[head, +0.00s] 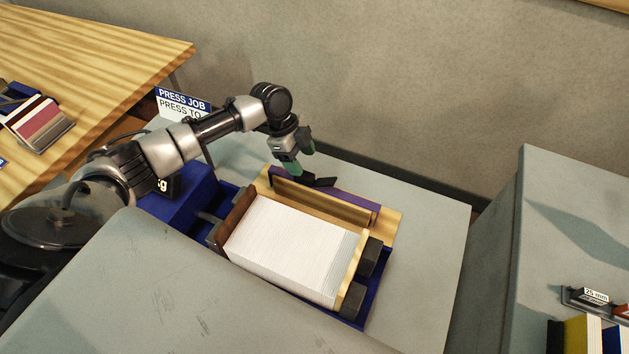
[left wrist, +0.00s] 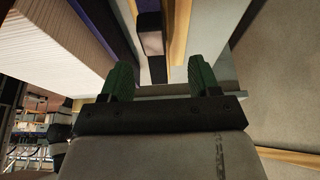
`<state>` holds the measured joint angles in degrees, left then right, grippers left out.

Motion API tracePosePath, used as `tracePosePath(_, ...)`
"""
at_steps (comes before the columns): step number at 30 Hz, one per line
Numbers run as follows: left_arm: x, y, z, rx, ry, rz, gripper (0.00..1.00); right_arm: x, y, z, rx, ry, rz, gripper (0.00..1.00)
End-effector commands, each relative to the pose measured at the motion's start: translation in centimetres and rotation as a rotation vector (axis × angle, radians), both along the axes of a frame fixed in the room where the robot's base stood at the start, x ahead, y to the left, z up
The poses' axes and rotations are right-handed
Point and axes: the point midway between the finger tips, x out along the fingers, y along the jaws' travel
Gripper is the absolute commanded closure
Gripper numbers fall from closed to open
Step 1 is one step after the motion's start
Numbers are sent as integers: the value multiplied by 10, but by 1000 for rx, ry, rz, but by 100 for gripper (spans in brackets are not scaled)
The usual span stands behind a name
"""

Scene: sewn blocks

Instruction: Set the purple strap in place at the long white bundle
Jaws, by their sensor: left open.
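The long white bundle (head: 292,247) lies in a blue press frame between wooden boards; its pale ridged side also shows in the left wrist view (left wrist: 55,42). The purple strap (head: 352,207) lies along the bundle's far side, behind a light wooden strip. My left gripper (head: 302,180) is at the strap's left part, fingers pointing down. In the left wrist view its two green fingers (left wrist: 160,78) stand wide apart, with nothing clearly held between them. Whether a finger touches the strap cannot be told. My right gripper is not in view.
The blue press (head: 378,292) has dark blocks (head: 352,300) at its right end. A sign (head: 183,104) stands behind my left arm. A wooden table (head: 95,58) is at the left and a grey cabinet (head: 580,215) at the right. The bench right of the press is clear.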

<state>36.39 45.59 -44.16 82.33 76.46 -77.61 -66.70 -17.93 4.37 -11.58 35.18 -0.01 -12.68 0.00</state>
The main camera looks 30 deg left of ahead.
Motion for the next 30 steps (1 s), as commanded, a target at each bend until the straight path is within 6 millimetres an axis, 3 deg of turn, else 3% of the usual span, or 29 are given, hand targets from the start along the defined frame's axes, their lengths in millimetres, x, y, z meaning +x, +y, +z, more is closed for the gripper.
tracePosePath(10, -8, -23, -28, 1, 4, -1, 38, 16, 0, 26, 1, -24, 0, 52)
tracePosePath(15, -7, -29, -49, 0, 1, 3, 38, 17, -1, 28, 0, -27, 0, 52)
tracePosePath(23, -7, -29, -53, 2, 1, 2, 38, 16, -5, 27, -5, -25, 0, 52)
tracePosePath(30, -6, -29, -52, 2, 0, 2, 75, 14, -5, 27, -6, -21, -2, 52)
